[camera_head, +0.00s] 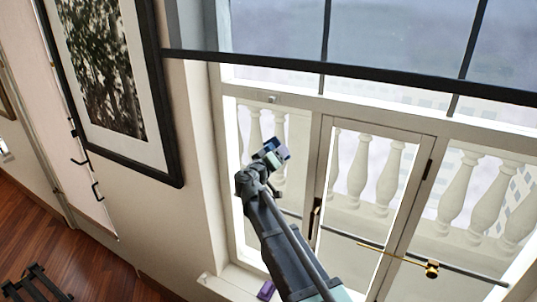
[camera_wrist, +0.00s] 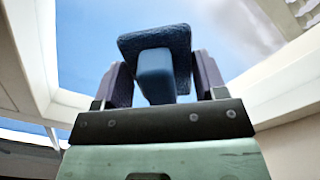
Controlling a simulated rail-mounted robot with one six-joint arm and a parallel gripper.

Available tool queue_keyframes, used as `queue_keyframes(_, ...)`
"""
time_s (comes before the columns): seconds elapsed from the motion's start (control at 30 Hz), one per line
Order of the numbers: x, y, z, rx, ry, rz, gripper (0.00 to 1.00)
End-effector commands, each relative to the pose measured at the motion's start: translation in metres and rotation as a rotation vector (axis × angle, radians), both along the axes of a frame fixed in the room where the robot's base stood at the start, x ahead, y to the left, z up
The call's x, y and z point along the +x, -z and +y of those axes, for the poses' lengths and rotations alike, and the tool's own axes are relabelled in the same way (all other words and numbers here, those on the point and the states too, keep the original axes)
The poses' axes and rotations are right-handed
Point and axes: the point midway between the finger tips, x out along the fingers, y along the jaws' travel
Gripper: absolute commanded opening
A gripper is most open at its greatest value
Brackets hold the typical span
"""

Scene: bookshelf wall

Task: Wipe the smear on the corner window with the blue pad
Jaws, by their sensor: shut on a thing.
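My gripper (camera_head: 268,157) is raised in front of the narrow left pane of the corner window (camera_head: 243,125) in the head view. In the wrist view my gripper (camera_wrist: 155,82) is shut on the handle block of the blue pad (camera_wrist: 155,40), with a dark finger on either side. The pad's textured plate faces away, toward the glass. The blue pad (camera_head: 281,150) is small and partly hidden in the head view. I cannot tell whether it touches the glass. A hazy grey-brown patch (camera_wrist: 262,32) shows right of the pad; I cannot tell whether it is smear or cloud.
A framed picture (camera_head: 108,75) hangs on the wall at left. A dark bar (camera_head: 380,74) crosses the window above my gripper. A glazed door (camera_head: 372,180) and a rod with a brass fitting (camera_head: 432,268) are at right. A purple object (camera_head: 266,289) lies below.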

Motion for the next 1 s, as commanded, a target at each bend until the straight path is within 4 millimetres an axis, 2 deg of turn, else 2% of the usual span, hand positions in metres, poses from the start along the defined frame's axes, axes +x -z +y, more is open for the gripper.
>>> queue_keyframes(0.17,-0.001,0.0,-0.002,0.0,0.0,0.0,0.46)
queue_keyframes(0.53,-0.016,0.0,-0.034,0.0,0.001,0.0,0.46)
queue_keyframes(0.83,-0.016,0.0,-0.033,0.0,0.001,-0.001,0.46)
queue_keyframes(1.0,-0.031,0.0,-0.024,0.0,-0.003,0.0,0.46)
